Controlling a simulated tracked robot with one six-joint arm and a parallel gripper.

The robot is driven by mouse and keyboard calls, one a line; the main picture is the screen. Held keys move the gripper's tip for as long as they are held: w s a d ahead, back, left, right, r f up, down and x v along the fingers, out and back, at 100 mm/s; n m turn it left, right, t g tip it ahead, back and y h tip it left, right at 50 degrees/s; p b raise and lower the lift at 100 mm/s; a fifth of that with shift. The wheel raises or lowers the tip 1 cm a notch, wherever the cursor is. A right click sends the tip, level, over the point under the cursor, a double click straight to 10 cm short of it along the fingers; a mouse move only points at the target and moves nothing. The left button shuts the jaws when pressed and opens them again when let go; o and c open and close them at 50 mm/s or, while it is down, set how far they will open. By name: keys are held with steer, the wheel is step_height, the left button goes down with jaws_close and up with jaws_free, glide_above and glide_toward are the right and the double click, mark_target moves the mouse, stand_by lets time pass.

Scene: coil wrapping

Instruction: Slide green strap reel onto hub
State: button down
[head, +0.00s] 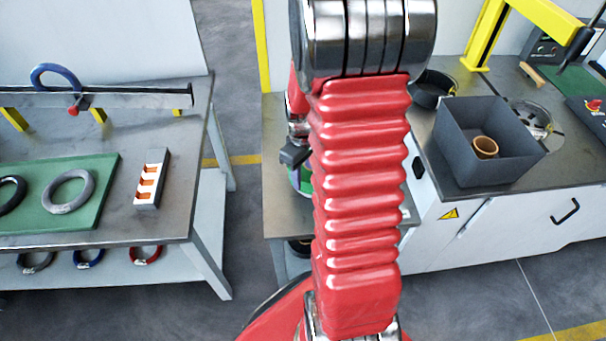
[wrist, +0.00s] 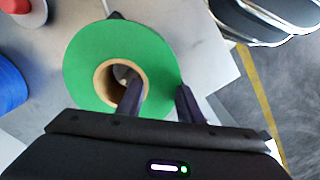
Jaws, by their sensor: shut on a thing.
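The green strap reel (wrist: 88,62) has a brown cardboard core and shows from above in the wrist view. My gripper (wrist: 157,98) is shut on the reel's ring, with one finger in the core opening and the other at the outer edge. In the head view only a slice of green (head: 304,182) shows beside my red arm, which hides most of that spot. I cannot make out the hub for certain in either view.
In the wrist view a blue round thing (wrist: 10,85) and a red-topped thing (wrist: 15,5) are at left. In the head view, a dark bin (head: 465,160) holding a brown core (head: 485,147) stands on the right bench. A table with rings (head: 68,191) is at left.

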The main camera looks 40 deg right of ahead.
steer(key=shift+f, duration=0.5)
steer(key=c, duration=1.2)
jaws_free()
steer(key=shift+o, duration=0.2)
step_height(320, 180, up, 14)
steer(key=shift+f, duration=0.15)
steer(key=shift+m, duration=0.3)
